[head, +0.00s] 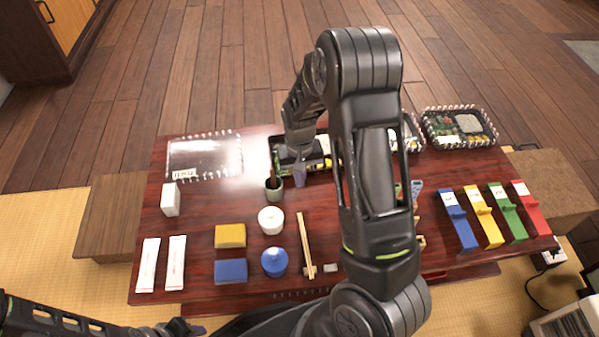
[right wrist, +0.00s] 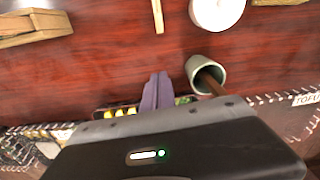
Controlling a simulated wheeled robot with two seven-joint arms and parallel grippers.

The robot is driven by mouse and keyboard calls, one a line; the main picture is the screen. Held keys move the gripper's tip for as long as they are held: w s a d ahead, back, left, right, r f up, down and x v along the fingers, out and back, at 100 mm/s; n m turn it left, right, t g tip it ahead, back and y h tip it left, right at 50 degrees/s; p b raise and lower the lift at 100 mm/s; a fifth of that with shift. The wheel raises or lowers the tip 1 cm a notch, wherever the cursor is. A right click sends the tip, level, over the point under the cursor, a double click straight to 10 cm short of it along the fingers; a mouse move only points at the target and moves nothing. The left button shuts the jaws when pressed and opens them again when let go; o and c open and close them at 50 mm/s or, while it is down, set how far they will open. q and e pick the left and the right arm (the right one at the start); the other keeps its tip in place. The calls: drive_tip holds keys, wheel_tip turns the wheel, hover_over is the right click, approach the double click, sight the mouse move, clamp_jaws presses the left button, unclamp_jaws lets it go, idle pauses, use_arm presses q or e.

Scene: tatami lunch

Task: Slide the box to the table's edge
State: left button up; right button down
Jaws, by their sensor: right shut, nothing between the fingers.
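The low dark red table (head: 200,205) holds several lidded food boxes along its far side. One black-rimmed box (head: 318,150) in the middle is partly hidden behind my right arm; which box is meant I cannot tell. My right gripper (head: 299,178) points down at the near side of this box, shut and empty. In the right wrist view its fingers (right wrist: 157,92) are together, overlapping the edge of a box with yellow food; whether they touch it I cannot tell. My left gripper (head: 188,328) is low at the bottom left, its jaws unclear.
A grey-green cup (head: 274,193) with a brown stick stands just left of my right gripper. A clear-lidded tray (head: 205,157) lies far left and a food box (head: 458,127) far right.

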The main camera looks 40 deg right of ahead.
wheel_tip(320, 180, down, 4)
drive_tip(key=shift+f+b, duration=0.2)
drive_tip(key=shift+b, duration=0.45)
drive_tip(key=w, duration=0.1)
drive_tip(key=w+d+b, duration=0.1)
drive_tip(key=w, duration=0.1)
drive_tip(key=shift+d+f, duration=0.1)
drive_tip(key=shift+f, duration=0.05)
drive_tip(key=shift+w+d, duration=0.2)
drive_tip(key=shift+w, duration=0.15)
drive_tip(key=w+d, duration=0.1)
drive_tip(key=w, duration=0.3)
drive_tip(key=w+d+b, duration=0.1)
drive_tip(key=w, duration=0.1)
drive_tip(key=shift+w+d, duration=0.3)
drive_tip(key=shift+d, duration=0.05)
drive_tip(key=shift+s, duration=0.1)
